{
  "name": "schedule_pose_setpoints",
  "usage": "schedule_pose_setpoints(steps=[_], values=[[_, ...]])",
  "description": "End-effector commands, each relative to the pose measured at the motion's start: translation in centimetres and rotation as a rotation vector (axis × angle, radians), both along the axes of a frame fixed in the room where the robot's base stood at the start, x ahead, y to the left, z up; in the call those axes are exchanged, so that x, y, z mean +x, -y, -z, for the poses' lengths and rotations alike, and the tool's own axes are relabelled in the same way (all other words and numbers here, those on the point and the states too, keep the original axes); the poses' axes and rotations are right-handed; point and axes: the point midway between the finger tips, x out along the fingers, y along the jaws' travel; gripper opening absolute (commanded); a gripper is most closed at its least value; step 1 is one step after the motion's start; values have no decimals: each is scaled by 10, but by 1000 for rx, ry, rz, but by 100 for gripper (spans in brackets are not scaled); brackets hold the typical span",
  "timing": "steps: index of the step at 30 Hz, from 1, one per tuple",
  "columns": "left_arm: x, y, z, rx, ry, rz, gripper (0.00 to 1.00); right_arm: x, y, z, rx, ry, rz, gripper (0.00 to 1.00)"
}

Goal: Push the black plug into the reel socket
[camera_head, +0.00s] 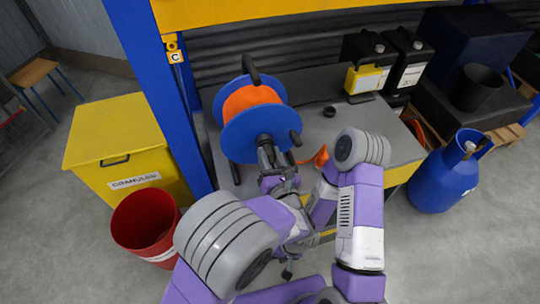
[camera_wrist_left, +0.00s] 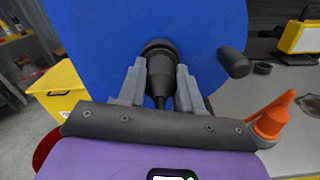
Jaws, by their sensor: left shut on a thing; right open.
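The reel has blue discs (camera_head: 242,138) and an orange winding (camera_head: 250,98) and stands on the grey bench. In the left wrist view its near disc (camera_wrist_left: 105,50) fills the upper middle, with a dark round socket (camera_wrist_left: 158,45) at its centre. My left gripper (camera_head: 266,148) is in front of this disc, shut on the black plug (camera_wrist_left: 160,76), one finger on each side. The plug points at the socket and its front end meets the dark collar; I cannot tell how deep it sits. My right gripper (camera_head: 287,270) is low, in front of the bench, open and apart from the reel.
A dark knob (camera_wrist_left: 233,62) sticks out of the disc, right of the plug. A blue post (camera_head: 160,90), yellow bin (camera_head: 118,140) and red bucket (camera_head: 145,222) stand left, a blue cylinder (camera_head: 440,180) right.

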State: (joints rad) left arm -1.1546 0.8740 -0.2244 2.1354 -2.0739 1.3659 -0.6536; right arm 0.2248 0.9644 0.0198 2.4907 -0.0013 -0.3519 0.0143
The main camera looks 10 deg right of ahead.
Motion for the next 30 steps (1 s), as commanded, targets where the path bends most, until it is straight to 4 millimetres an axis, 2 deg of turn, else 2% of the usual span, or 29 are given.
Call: schedule_pose_setpoints(steps=[12, 13, 18, 30], values=[[5, -1, 0, 0, 0, -1, 0, 0, 0, -1, 0, 0, 0, 43], [5, -1, 0, 0, 0, -1, 39, 0, 0, 0, 0, 0, 0, 43], [5, 0, 0, 0, 0, -1, 64, 0, 0, 0, 0, 0, 0, 43], [0, 0, 0, 0, 0, 1, 64, 0, 0, -1, 0, 0, 0, 43]])
